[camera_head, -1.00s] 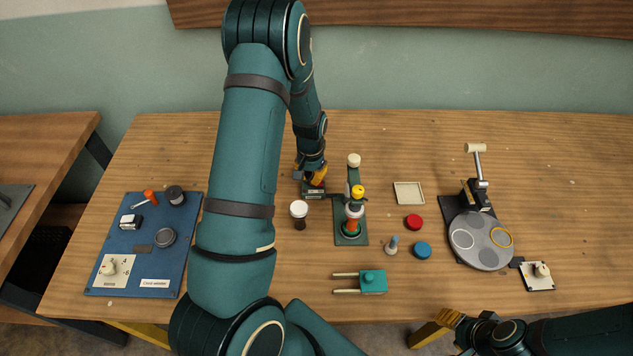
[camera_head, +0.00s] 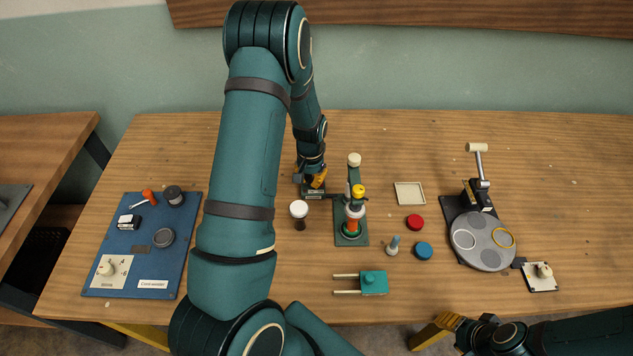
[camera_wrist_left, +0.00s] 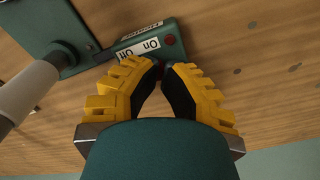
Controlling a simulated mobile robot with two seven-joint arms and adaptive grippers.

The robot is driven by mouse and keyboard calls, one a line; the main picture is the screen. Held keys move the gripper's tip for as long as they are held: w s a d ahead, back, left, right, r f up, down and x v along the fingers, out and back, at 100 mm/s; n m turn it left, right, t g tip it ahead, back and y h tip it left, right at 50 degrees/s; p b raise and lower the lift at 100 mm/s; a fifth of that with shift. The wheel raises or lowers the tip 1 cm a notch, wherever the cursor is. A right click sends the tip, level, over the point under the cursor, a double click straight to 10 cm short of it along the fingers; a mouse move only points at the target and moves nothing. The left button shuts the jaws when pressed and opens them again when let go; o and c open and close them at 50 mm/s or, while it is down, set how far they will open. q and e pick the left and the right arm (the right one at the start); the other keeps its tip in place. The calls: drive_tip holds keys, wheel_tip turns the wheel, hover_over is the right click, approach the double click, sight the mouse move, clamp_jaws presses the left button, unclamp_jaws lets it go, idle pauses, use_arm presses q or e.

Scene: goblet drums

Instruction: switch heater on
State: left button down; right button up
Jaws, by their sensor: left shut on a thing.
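The dark green switch box (camera_wrist_left: 172,45) carries white On and Off labels and a small red lamp in the left wrist view. It also shows in the head view (camera_head: 314,194), joined to the green stand (camera_head: 350,238). My left gripper (camera_wrist_left: 164,68) has its yellow fingers drawn together at the box's near edge, beside the Off label. It is shut on the switch, which the fingertips hide. In the head view the left gripper (camera_head: 318,182) is just behind the box. My right gripper (camera_head: 434,330) is at the table's front edge; its finger gap is unclear.
A white-topped dark item (camera_head: 299,212) stands left of the stand. A red disc (camera_head: 414,222), a blue disc (camera_head: 424,251) and a teal two-pronged piece (camera_head: 373,283) lie to the right. A blue board (camera_head: 127,265) is at left, a grey round-plate device (camera_head: 483,250) at right.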

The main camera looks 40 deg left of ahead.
use_arm(q)
drive_tip(key=shift+f, duration=0.25)
drive_tip(key=shift+r, duration=0.15)
drive_tip(key=shift+r+p, duration=2.3)
drive_tip(key=shift+r, duration=1.15)
drive_tip(key=shift+f, duration=0.1)
